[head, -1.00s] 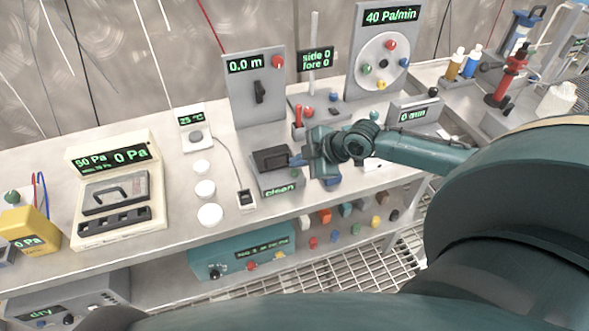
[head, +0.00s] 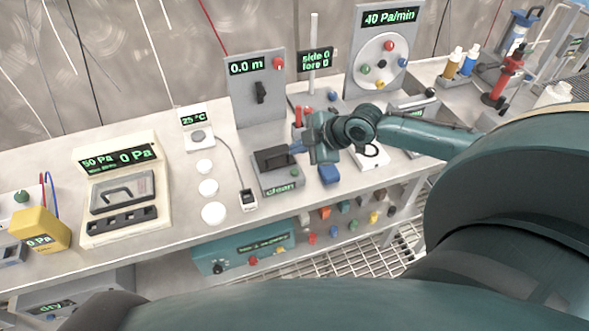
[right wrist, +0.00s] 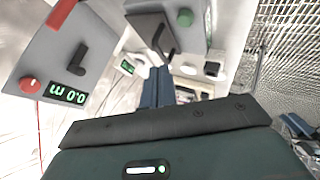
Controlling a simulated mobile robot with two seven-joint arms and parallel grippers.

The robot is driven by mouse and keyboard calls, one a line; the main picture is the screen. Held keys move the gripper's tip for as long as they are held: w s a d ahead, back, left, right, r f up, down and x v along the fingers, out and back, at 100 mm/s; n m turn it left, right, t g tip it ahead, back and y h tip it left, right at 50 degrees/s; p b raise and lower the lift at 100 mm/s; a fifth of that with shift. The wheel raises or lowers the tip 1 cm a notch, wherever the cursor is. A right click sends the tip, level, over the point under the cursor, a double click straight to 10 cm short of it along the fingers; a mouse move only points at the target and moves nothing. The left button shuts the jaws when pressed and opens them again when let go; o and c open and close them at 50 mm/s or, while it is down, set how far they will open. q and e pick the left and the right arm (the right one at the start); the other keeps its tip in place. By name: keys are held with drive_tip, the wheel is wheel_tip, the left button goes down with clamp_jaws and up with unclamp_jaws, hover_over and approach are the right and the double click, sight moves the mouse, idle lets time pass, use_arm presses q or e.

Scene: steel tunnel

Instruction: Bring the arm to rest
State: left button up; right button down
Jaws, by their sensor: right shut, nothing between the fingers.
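My right arm reaches in from the right in the head view. Its gripper (head: 295,147) is above the bench, at the right of a grey device marked "clean" (head: 268,186) with a dark block on top. In the right wrist view the blue fingers (right wrist: 158,86) are together, with nothing between them. Their tips appear close to a dark handle on a grey box with a green button (right wrist: 185,17); I cannot tell whether they touch it. My left gripper is not in view.
A panel reading 0.0 m (head: 257,90) stands behind the gripper, and a 40 Pa/min dial panel (head: 378,50) behind to the right. White round pieces (head: 208,187) and a 0 Pa case (head: 125,195) are left.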

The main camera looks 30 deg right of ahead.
idle(0.4)
